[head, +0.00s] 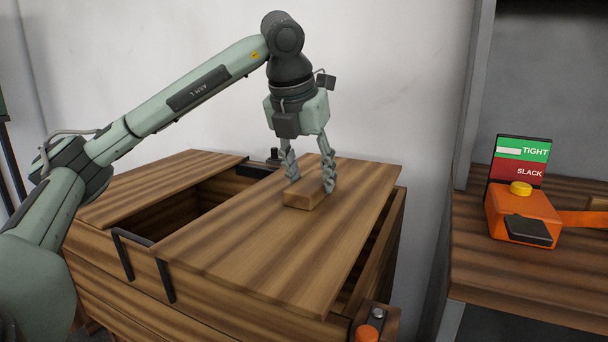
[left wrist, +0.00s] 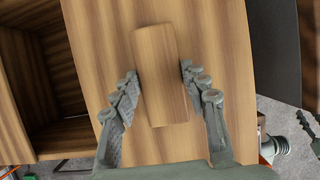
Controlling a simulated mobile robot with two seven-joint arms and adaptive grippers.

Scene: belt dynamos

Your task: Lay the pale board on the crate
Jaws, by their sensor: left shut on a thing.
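The pale board (head: 275,250) is a wide wooden panel with a block-shaped grip (head: 310,197) on top. It lies over the open wooden crate (head: 110,275), between a dark opening on its left and a narrow gap on its right. Whether it rests fully on the rim is hard to tell. My left gripper (head: 310,187) points down from above, its fingers shut on the block. In the left wrist view, the fingers (left wrist: 160,90) flank the block (left wrist: 162,75), with the board (left wrist: 105,40) beneath.
Another wooden panel (head: 150,180) covers the crate's left end. Black brackets (head: 130,255) stand at the front rim. At right, an orange device (head: 520,212) with a TIGHT/SLACK sign (head: 520,160) sits on a wooden bench (head: 500,280). An orange knob (head: 367,333) is near the crate's front right corner.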

